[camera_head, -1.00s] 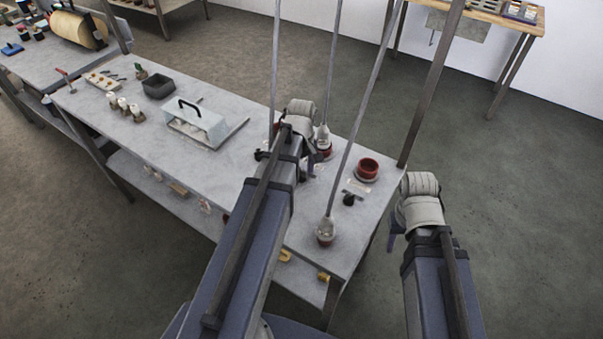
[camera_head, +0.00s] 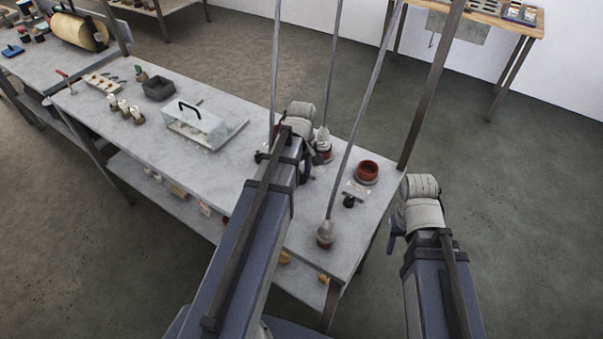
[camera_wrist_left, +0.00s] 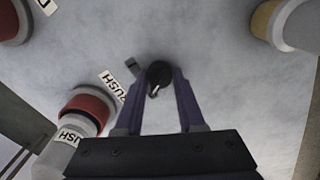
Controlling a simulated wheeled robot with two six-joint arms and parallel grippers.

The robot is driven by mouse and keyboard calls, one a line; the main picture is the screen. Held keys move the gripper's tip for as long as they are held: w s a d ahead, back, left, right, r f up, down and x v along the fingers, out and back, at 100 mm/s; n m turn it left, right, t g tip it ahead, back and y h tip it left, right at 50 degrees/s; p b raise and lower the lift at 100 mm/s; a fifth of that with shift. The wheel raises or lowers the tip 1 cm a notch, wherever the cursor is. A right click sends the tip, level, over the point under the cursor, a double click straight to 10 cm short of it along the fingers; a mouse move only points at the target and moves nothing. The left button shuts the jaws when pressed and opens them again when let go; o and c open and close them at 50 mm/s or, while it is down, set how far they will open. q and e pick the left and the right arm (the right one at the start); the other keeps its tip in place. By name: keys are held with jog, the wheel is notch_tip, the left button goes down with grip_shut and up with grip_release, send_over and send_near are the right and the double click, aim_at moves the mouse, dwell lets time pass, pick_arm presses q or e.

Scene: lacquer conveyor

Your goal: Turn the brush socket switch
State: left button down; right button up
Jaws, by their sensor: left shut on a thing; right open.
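The brush socket switch is a small black knob (camera_wrist_left: 157,72) with a pale mark, seen in the left wrist view. My left gripper (camera_wrist_left: 160,86) is shut on it, one finger on each side. A partly hidden label (camera_wrist_left: 111,84) reading "RUSH" lies left of the knob. In the head view my left wrist (camera_head: 299,117) is above the table and hides the knob. My right gripper (camera_head: 395,237) is open and empty beside the table's right end, its fingers only partly visible.
Several sockets with tall rods stand on the grey table (camera_head: 235,165), one near the front edge (camera_head: 326,234). A red bowl-like ring (camera_head: 367,171) and another black knob (camera_head: 349,201) are at the right. A clear-sided box with a black handle (camera_head: 197,122) stands left of my arm.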

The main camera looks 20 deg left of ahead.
pick_arm(q)
jog(key=m, duration=0.5)
jog(key=shift+m, duration=0.4)
jog(key=m, duration=0.5)
jog(key=shift+m, duration=0.4)
jog(key=c, duration=0.5)
grip_release()
